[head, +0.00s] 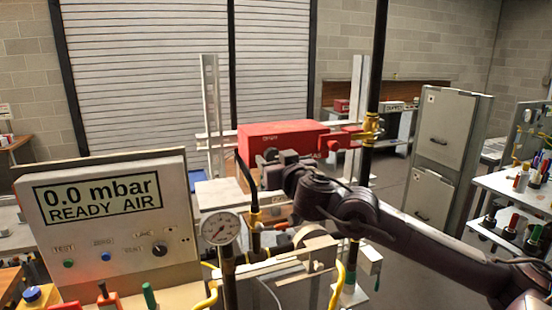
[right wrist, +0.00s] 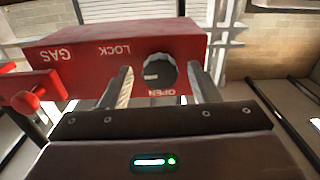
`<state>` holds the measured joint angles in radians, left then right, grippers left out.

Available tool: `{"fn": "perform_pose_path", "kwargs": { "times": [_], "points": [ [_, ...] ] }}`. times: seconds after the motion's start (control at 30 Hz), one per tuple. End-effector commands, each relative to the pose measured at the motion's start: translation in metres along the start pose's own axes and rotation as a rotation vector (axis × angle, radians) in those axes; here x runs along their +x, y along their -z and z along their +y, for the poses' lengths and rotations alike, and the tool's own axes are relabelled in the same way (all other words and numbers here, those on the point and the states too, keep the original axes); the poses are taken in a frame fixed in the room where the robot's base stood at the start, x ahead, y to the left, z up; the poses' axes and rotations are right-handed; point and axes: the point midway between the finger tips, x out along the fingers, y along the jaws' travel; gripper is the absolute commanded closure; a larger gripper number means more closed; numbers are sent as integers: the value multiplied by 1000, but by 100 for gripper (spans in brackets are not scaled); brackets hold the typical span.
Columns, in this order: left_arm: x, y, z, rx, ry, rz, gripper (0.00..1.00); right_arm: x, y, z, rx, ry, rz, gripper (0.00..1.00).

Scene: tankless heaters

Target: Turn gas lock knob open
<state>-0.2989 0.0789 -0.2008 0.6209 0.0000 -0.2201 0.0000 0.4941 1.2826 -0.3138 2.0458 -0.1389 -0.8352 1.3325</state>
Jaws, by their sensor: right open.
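The red gas lock box (head: 282,135) is mounted on a grey frame in the middle of the head view. It also fills the top of the right wrist view (right wrist: 60,80), with its GAS, LOCK and OPEN lettering upside down. The dark round knob (right wrist: 160,72) is on its face, and its pale mark points left in that view. My right gripper (head: 270,165) is in front of the box and hides the knob in the head view. In the right wrist view its open fingers (right wrist: 161,80) stand on either side of the knob, with gaps visible. My left gripper is not in view.
A red side handle (right wrist: 27,101) sticks out beside the box, near a vertical pipe with brass fittings (head: 370,130). A pressure gauge (head: 220,228) and a display panel reading 0.0 mbar READY AIR (head: 98,197) stand at left. Grey cabinets (head: 447,130) are behind.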

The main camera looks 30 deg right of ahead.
Motion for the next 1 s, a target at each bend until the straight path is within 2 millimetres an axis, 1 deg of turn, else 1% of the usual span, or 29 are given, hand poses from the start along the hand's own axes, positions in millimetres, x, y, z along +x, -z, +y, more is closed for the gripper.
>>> {"fn": "perform_pose_path", "kwargs": {
  "times": [0.17,0.2,0.53,0.77,1.0],
  "points": [
    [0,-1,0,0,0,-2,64,0,0,0,0,0,0,45],
    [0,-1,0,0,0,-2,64,0,0,0,0,0,0,46],
    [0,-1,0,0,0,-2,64,0,0,0,0,0,0,89],
    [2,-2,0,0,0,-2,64,0,-1,0,-16,0,0,89],
    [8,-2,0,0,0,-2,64,0,-2,0,-117,0,0,89]
  ]
}}
